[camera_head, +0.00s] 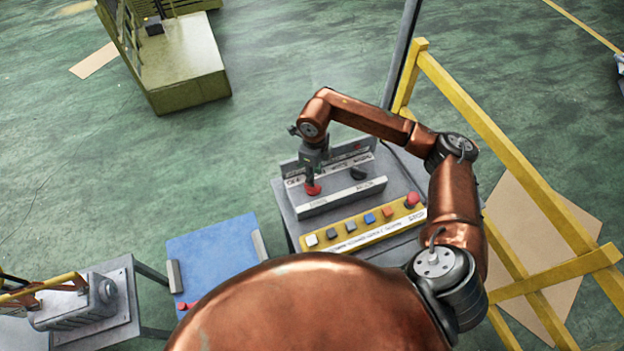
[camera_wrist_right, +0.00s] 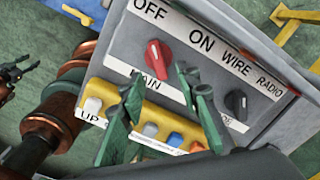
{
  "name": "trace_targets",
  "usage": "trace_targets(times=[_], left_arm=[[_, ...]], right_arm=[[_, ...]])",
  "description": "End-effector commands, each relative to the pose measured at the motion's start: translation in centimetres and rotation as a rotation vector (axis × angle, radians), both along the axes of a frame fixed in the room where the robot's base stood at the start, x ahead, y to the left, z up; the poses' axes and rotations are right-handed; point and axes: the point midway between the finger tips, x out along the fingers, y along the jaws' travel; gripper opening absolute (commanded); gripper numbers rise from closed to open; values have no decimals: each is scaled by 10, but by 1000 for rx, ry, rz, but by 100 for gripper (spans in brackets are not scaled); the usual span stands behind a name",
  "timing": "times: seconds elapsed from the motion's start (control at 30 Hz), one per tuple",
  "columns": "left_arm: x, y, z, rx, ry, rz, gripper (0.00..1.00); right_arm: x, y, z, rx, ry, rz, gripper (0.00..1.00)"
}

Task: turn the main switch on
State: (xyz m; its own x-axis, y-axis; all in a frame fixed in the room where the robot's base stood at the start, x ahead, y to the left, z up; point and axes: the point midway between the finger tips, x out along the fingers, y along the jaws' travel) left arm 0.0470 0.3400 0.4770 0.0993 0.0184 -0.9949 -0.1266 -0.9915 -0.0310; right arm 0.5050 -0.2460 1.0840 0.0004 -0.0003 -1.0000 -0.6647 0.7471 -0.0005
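The main switch is a red rotary knob (camera_wrist_right: 158,55) on a grey panel, above the label MAIN and between the words OFF and ON. Its ridge points towards OFF. In the head view the red knob (camera_head: 312,189) sits just below my right gripper (camera_head: 314,168). In the right wrist view the two green fingers of the right gripper (camera_wrist_right: 160,108) are spread apart with nothing between them, and the knob shows beyond them. I cannot tell if they touch it. A dark claw-like shape at the wrist view's left edge may be my left gripper, too cut off to read.
A black knob (camera_wrist_right: 236,104) sits under WIRE and RADIO. A yellow strip (camera_head: 362,227) with several coloured buttons and a red mushroom button (camera_head: 411,199) lies in front. A yellow railing (camera_head: 500,140) stands right; a blue-topped table (camera_head: 215,255) stands left.

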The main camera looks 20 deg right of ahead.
Motion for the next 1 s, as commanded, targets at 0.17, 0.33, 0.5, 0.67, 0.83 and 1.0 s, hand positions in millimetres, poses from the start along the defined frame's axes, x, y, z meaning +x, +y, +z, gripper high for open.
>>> trace_targets(times=[0.17,0.33,0.5,0.67,0.83,1.0], left_arm=[[-13,1,8,1,17,3,40],[-8,0,13,1,10,1,40],[5,0,15,-1,-7,-1,40],[9,-1,15,0,-13,-2,40],[8,0,15,0,-10,-1,40],[3,0,14,-1,-4,0,40]], right_arm=[[0,3,-29,2,3,4,30],[0,3,-48,2,2,3,30],[0,2,-56,1,-1,3,30],[0,1,-57,1,-1,2,30],[0,1,-57,1,-1,1,23],[0,1,-57,1,-1,1,11]])
